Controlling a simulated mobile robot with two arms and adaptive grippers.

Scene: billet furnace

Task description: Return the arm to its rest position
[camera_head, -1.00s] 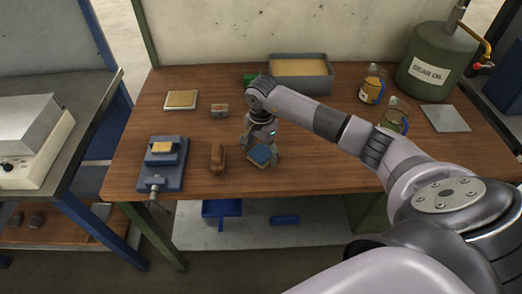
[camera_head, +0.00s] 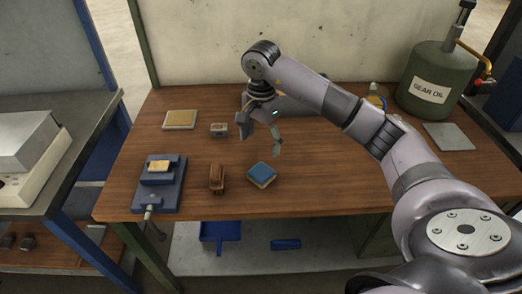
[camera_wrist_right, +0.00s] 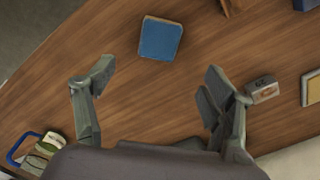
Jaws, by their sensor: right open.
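My right arm reaches in from the right over the wooden workbench (camera_head: 320,195). Its gripper (camera_head: 261,144) hangs above the bench with its fingers spread apart and nothing between them. A blue-topped block (camera_head: 262,173) lies on the bench below the gripper, apart from it. In the right wrist view the open right gripper (camera_wrist_right: 160,72) shows at both sides, and the blue-topped block (camera_wrist_right: 160,38) lies beyond the fingertips. My left gripper is not in view.
A blue vise (camera_head: 160,185) holds a yellowish block at the bench's left. A brown brush-like thing (camera_head: 217,178), small grey block (camera_head: 219,130) and yellowish square plate (camera_head: 180,119) lie nearby. A green gear oil can (camera_head: 432,85) stands back right. The right front bench is clear.

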